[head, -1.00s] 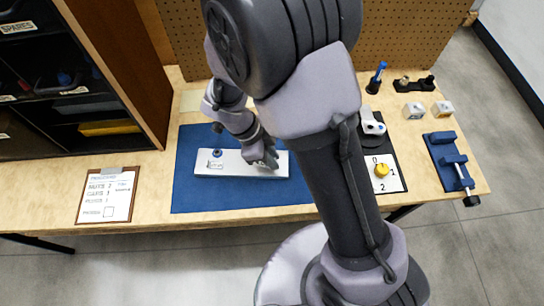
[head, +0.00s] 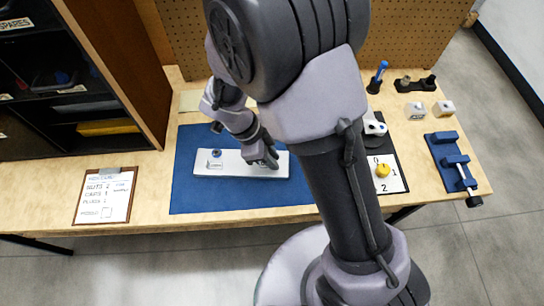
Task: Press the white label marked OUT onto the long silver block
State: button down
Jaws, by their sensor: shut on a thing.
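The long silver block (head: 235,168) lies flat on a blue mat (head: 200,200) on the bench. A small white label (head: 214,165) shows on its left part, but its lettering is too small to read for sure. My gripper (head: 268,164) is at the right part of the block, pointing down at or just above its top face. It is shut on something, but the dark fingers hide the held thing. I cannot tell whether that thing is a label or whether it touches the block.
A clipboard (head: 105,195) lies left of the mat. A yellow knob (head: 383,171) on a numbered plate, white cubes (head: 416,111) and a blue fixture (head: 445,160) stand right. A shelf rises at left.

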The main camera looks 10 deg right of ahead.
jog(key=shift+f+b, duration=0.75)
jog(key=shift+b, duration=0.7)
jog(key=shift+f+b, duration=0.2)
jog(key=shift+b, duration=0.7)
dwell(1.2)
jog(key=c, duration=0.7)
grip_release()
jog(key=shift+r, duration=0.15)
jog(key=shift+r+p, duration=1.9)
jog(key=shift+r, duration=1.5)
